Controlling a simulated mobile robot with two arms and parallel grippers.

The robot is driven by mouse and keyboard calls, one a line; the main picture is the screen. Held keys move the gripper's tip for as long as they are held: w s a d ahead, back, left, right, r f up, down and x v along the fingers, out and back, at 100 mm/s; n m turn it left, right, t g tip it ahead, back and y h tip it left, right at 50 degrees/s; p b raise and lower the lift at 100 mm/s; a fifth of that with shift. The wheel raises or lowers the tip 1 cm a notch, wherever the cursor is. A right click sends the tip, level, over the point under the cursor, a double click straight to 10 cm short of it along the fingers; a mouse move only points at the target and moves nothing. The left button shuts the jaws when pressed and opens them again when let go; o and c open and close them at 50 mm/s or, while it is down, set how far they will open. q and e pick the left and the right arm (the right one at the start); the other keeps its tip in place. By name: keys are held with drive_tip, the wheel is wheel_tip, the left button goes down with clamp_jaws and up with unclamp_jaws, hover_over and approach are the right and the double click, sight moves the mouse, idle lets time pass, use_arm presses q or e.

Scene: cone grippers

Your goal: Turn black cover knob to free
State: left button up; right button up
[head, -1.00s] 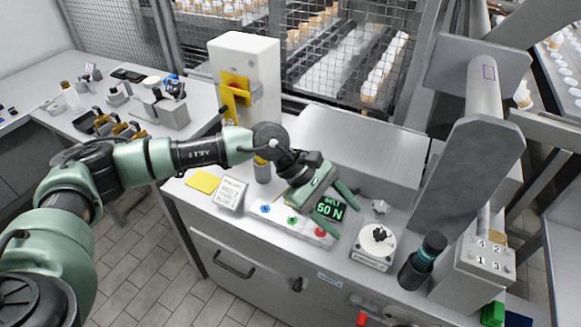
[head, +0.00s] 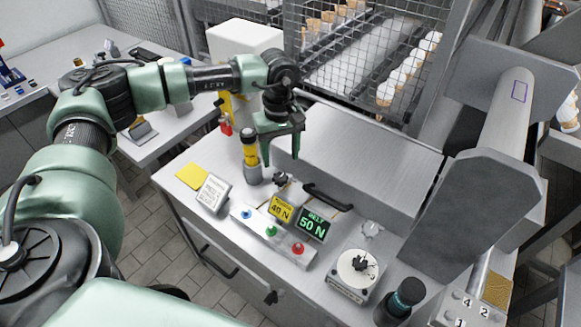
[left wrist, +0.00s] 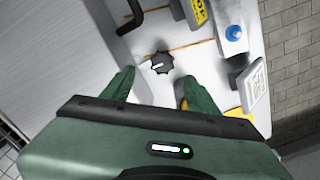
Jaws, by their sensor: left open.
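The black cover knob (head: 280,178) is a small lobed knob on the bench top, beside the front left corner of the grey cover (head: 370,160). In the left wrist view the knob (left wrist: 161,63) has a white pointer line, and thin orange lines run to either side of it. My left gripper (head: 281,152) is open and points down above the knob, apart from it. In the left wrist view its fingers (left wrist: 157,84) stand on either side, with the knob between and beyond the tips. My right gripper is not in view.
A black handle (head: 327,196) lies along the cover's front edge. Nearby are the 40 N sign (head: 281,208), the 50 N display (head: 313,225), a button strip (head: 245,216) and a white dial (head: 358,268).

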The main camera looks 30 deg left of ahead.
sight(280, 177)
use_arm(q)
drive_tip(key=f, duration=0.4)
drive_tip(key=shift+s+a+p, duration=0.1)
drive_tip(key=shift+s+p, duration=0.3)
wheel_tip(280, 177, down, 2)
drive_tip(key=shift+w+f, duration=0.1)
drive_tip(key=shift+w, duration=0.05)
drive_tip(key=shift+f, duration=0.35)
clamp_jaws()
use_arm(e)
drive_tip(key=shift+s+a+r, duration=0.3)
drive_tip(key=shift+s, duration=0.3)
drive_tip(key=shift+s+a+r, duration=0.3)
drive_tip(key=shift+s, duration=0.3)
